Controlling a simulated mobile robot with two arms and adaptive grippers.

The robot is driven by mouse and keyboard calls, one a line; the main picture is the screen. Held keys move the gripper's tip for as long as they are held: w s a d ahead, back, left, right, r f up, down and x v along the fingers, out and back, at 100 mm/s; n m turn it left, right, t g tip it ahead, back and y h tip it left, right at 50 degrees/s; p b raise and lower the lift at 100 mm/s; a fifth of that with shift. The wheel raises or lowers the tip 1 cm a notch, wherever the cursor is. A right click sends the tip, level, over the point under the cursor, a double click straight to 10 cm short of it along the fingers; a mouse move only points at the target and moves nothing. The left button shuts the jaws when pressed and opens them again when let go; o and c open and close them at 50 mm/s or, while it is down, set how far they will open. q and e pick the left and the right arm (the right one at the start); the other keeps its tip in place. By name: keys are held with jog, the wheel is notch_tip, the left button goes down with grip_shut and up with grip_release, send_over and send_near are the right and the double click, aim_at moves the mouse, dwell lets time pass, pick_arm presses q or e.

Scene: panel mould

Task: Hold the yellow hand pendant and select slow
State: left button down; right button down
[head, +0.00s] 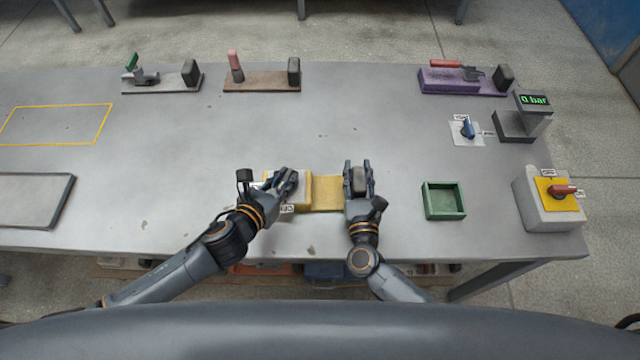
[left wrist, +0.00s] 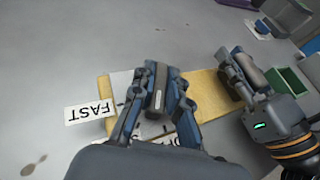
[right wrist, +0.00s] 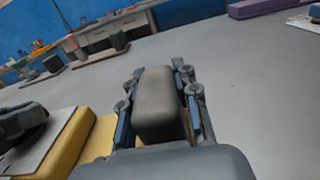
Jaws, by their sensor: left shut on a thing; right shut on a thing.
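The yellow hand pendant (head: 327,193) lies on the grey table between my two grippers. Its white plate carries a dark selector knob (left wrist: 158,92). A label reading FAST (left wrist: 90,112) shows at left in the left wrist view; another label is mostly hidden behind the gripper. My left gripper (head: 286,182) is shut on the knob, with a finger on each side; it also shows in the left wrist view (left wrist: 158,100). My right gripper (head: 357,180) is shut on the pendant's dark grey grip block (right wrist: 158,105). I cannot tell which label the knob points to.
A green open box (head: 443,201) stands right of my right gripper. Clamps on boards (head: 262,84) line the back edge. The middle of the table is clear.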

pick_arm(q)
jog(key=shift+r+m+g+h, duration=0.1)
jog(key=shift+m+g+h, duration=0.9)
jog(key=shift+m+h, duration=0.5)
jog(key=c, duration=1.3)
grip_release()
jog(key=shift+s, duration=0.1)
jog(key=shift+v, duration=5.95)
jog(key=shift+a, duration=0.15)
